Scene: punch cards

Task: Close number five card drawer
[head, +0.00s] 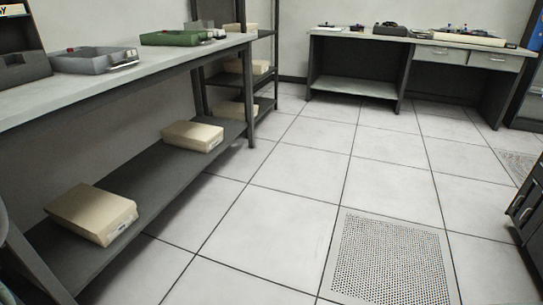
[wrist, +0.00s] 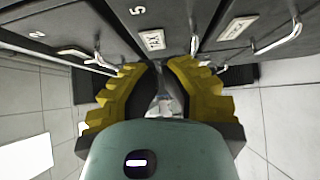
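In the wrist view, dark drawer fronts with pale labels and metal bar handles fill the top. One front, the number five drawer (wrist: 122,25), carries a white "5" with a label below it. Whether it stands open or shut is unclear from this angle. My gripper (wrist: 158,66), with yellow ribbed fingers, points at the fronts, just below the "5" label. Its fingertips look close together, but their exact gap is unclear, and no held object can be made out. Contact with the fronts cannot be judged. The gripper is outside the head view.
In the head view, a long workbench (head: 120,75) with boxes on its lower shelf runs along the left. A desk (head: 385,45) stands at the back. A dark cabinet with handles (head: 527,212) is cut off at the right edge. The tiled floor between is clear.

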